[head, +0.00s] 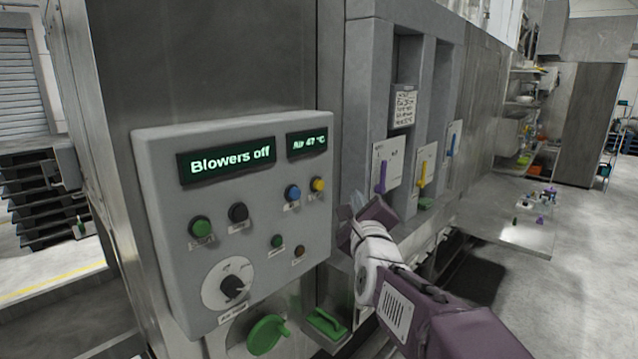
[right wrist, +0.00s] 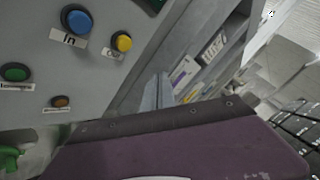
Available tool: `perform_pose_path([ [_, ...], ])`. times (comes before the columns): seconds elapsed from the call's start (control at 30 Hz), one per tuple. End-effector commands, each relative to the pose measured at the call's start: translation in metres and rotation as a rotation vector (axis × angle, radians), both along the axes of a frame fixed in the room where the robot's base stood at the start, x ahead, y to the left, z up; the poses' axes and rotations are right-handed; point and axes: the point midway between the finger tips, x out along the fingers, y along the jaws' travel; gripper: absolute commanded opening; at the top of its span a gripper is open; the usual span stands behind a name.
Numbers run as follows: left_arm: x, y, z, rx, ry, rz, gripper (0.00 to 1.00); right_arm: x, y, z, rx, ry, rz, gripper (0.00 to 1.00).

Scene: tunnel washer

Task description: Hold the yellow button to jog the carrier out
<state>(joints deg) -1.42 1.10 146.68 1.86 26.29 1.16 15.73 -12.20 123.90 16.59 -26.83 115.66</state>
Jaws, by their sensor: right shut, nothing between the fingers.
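The yellow button (head: 318,184) is at the upper right of the grey control panel (head: 160,165), just right of the blue button (head: 292,193). In the right wrist view the yellow button (right wrist: 122,42) sits beside the blue button (right wrist: 77,20), which is labelled "In". My right gripper (head: 352,208) is shut and empty, to the right of the panel and apart from the yellow button. Its fingers (right wrist: 160,90) also show in the right wrist view. My left gripper is out of view.
The panel displays read "Blowers off" (head: 226,161) and "Air 47 °C". Green, black and brown buttons and a dial (head: 232,285) share the panel. Purple, yellow and blue levers (head: 423,173) stand in recesses to the right. A green handwheel (head: 266,334) is below.

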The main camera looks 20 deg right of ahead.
Motion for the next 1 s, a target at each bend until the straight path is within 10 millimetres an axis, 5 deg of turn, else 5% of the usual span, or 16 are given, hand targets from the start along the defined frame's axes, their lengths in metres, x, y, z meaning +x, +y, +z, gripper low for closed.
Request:
perform_pose_path([
  [0.33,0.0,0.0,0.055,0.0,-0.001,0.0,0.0,0.047,0.02,0.006,0.002,0.006,0.002,0.0],
  [0.6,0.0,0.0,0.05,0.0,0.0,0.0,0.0,0.069,0.029,0.0,-0.001,0.001,0.001,0.0],
  [1.0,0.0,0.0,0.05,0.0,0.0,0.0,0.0,0.072,0.03,0.0,-0.001,0.001,-0.001,0.0],
])
